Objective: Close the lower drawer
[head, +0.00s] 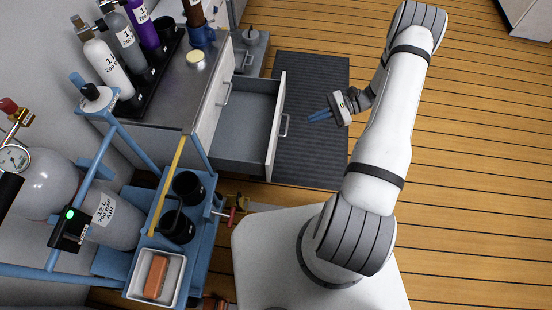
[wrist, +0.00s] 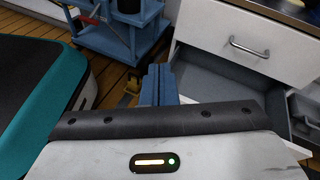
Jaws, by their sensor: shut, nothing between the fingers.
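The lower drawer (head: 245,128) stands pulled out from the white cabinet, its grey inside bare and empty. Its white front with a bar handle (head: 285,125) faces my gripper (head: 318,116). My gripper has blue fingers, shut together with nothing between them. In the head view they point left toward the drawer front, with a gap between fingertips and handle. In the wrist view the fingers (wrist: 158,84) show at the middle, and the open drawer (wrist: 215,82) lies to their right, partly hidden by my gripper body. Above it, the upper drawer front (wrist: 250,35) is shut.
A blue cart (head: 205,225) with black cups and a gas cylinder stands at lower left, near the drawer's side. Bottles stand on the counter (head: 180,85). A dark ribbed mat (head: 315,75) covers the floor before the drawer.

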